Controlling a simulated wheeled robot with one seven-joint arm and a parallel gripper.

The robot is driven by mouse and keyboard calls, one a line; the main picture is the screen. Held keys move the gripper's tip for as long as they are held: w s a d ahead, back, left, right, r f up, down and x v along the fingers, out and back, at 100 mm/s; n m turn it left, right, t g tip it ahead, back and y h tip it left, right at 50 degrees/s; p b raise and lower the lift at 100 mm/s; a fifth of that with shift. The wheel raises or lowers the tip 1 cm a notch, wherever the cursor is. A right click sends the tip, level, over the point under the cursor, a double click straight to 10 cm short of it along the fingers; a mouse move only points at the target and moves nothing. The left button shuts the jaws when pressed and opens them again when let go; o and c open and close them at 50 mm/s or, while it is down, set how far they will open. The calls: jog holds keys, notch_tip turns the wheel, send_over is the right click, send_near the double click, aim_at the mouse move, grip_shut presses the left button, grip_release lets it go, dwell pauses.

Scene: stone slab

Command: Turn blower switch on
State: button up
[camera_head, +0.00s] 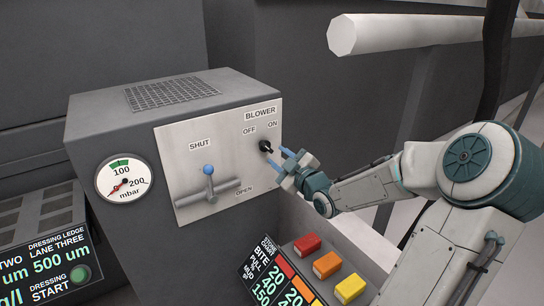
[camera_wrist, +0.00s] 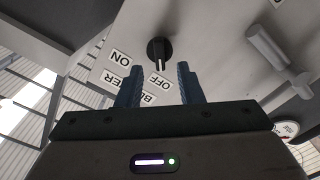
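The blower switch (camera_head: 265,146) is a small black rotary knob on the light metal panel, below the BLOWER label with OFF to its upper left and ON to its upper right. In the wrist view the knob (camera_wrist: 158,50) is round and dark with a pale pointer line, just beyond the fingertips. My gripper (camera_head: 280,158) reaches in from the right with its blue fingers toward the knob. In the wrist view its fingers (camera_wrist: 158,78) are apart with nothing between them, and the knob lies ahead of the gap. I cannot tell from the head view whether a fingertip touches it.
A blue-tipped lever (camera_head: 208,170) with SHUT and OPEN labels is left of the knob. A round gauge (camera_head: 124,178) is on the box's left. Red, orange and yellow buttons (camera_head: 327,264) sit below my arm. A pale pipe (camera_head: 410,32) runs across the upper right.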

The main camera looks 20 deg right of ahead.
aim_at(269, 150)
jog(key=shift+w+a+b, duration=0.15)
jog(key=shift+w+a, duration=0.05)
jog(key=shift+w, duration=0.9)
jog(key=shift+w+a+b, duration=0.15)
jog(key=shift+w+a, duration=0.05)
jog(key=shift+w, duration=0.85)
grip_shut()
